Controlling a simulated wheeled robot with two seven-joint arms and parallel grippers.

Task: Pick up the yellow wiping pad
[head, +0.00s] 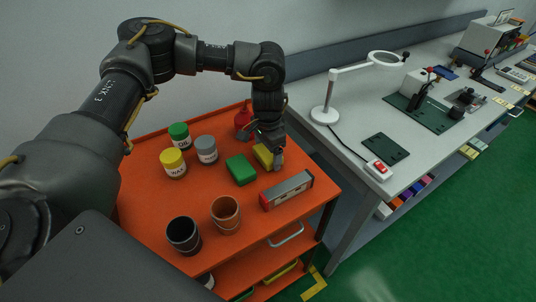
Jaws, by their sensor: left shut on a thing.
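The yellow wiping pad (262,155) is on or just above the orange cart top, toward its right back side. My left gripper (270,158) points down over it and is shut on it. The fingers cover part of the pad, and I cannot tell whether it is clear of the surface. My right gripper is not in view.
A red-grey box (286,190) is in front, and a red bottle (242,121) behind. Several jars and two cups (226,214) stand on the orange cart (152,205). A workbench (350,110) with a lamp is at right.

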